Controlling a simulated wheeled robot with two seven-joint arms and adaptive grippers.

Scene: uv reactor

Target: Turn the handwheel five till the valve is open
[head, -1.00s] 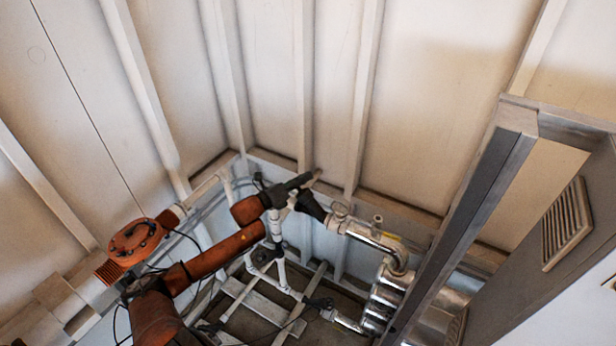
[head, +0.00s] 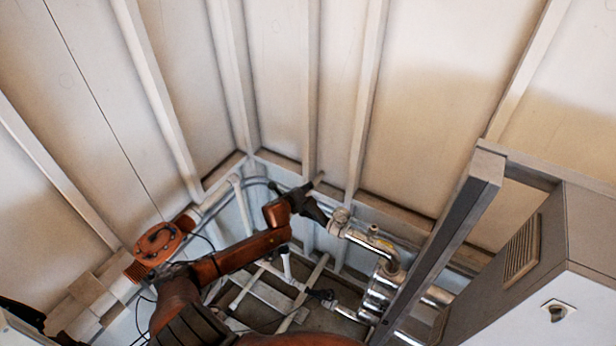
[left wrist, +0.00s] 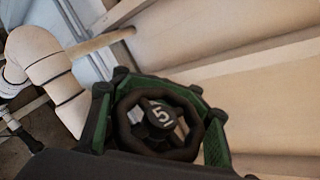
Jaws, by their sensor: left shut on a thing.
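Handwheel five (left wrist: 158,113) is a dark ring with a "5" on its hub, seen face-on in the left wrist view. My left gripper (left wrist: 160,125) is shut on it, with green-sided fingers on both sides of the ring. In the head view my left gripper (head: 317,212) is a black shape at the left end of the silver pipework. There the wheel is too small and covered to make out. The valve's opening state cannot be read. My right gripper is not in view.
Silver pipes (head: 378,245) run right and down from the gripper. A grey upright frame post (head: 440,255) and a grey cabinet (head: 590,235) stand at the right. Ribbed walls close in the corner behind.

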